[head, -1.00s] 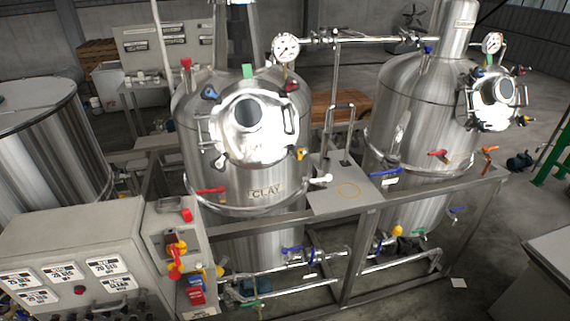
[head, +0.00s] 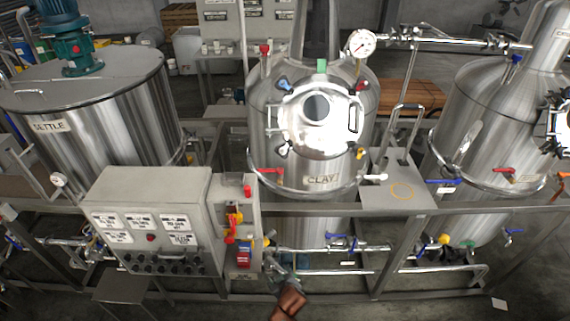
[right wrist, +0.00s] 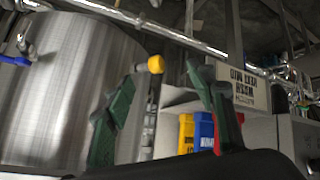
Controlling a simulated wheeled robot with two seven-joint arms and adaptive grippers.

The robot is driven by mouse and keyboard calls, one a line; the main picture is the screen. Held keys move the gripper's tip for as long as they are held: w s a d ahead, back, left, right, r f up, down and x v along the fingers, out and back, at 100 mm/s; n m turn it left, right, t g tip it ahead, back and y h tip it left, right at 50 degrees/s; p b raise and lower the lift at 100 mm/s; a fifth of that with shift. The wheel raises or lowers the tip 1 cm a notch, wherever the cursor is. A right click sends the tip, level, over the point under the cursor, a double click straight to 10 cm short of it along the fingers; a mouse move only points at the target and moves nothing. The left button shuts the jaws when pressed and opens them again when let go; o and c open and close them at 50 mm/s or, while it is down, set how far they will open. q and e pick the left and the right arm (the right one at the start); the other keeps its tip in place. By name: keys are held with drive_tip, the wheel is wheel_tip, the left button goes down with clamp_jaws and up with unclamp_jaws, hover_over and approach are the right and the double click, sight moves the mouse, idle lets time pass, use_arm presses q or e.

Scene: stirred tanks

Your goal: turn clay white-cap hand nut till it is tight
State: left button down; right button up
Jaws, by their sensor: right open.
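The clay tank (head: 315,220) stands in the middle of the head view with its CLAY plate on the front. Its round bright lid (head: 318,135) is ringed by hand nuts with coloured caps: blue (head: 284,84), green (head: 321,66), red (head: 360,87) and yellow (head: 361,153). A nut at the lid's lower left (head: 281,151) looks pale or grey; I cannot be sure that its cap is white. My right gripper (head: 281,264) is low in front of the tank, well below the lid. In the right wrist view its green fingers (right wrist: 160,75) are apart and empty. My left gripper is not in view.
A control box (head: 150,215) and a switch panel (head: 236,215) stand left of my right gripper. A frame rail (head: 330,210) crosses before the tank, with pipes and valves below. A pale valve handle (head: 376,177) juts out right of the tank. The settle tank (head: 110,110) is left.

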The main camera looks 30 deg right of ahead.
sight(283, 155)
drive_tip(key=w+d+r+m+t+h+p, duration=0.1)
drive_tip(key=w+r+t, duration=0.1)
drive_tip(key=r, duration=1.3)
drive_tip(key=w+d+r+m+t+h+p, duration=0.1)
drive_tip(key=w+r+p, duration=0.15)
drive_tip(key=r, duration=1.15)
drive_tip(key=s+d+r+m+t+h+p, duration=0.1)
drive_tip(key=s+r+m+t+h, duration=0.1)
drive_tip(key=r, duration=1.2)
drive_tip(key=s+d+r+m+t+h+p, duration=0.1)
drive_tip(key=r+m+t+h, duration=0.15)
drive_tip(key=r, duration=1.15)
drive_tip(key=shift+g, duration=0.35)
drive_tip(key=x, duration=0.2)
drive_tip(key=p+x, duration=0.1)
drive_tip(key=x, duration=0.1)
drive_tip(key=p+x, duration=0.1)
drive_tip(key=x, duration=0.1)
drive_tip(key=shift+w+f, duration=0.25)
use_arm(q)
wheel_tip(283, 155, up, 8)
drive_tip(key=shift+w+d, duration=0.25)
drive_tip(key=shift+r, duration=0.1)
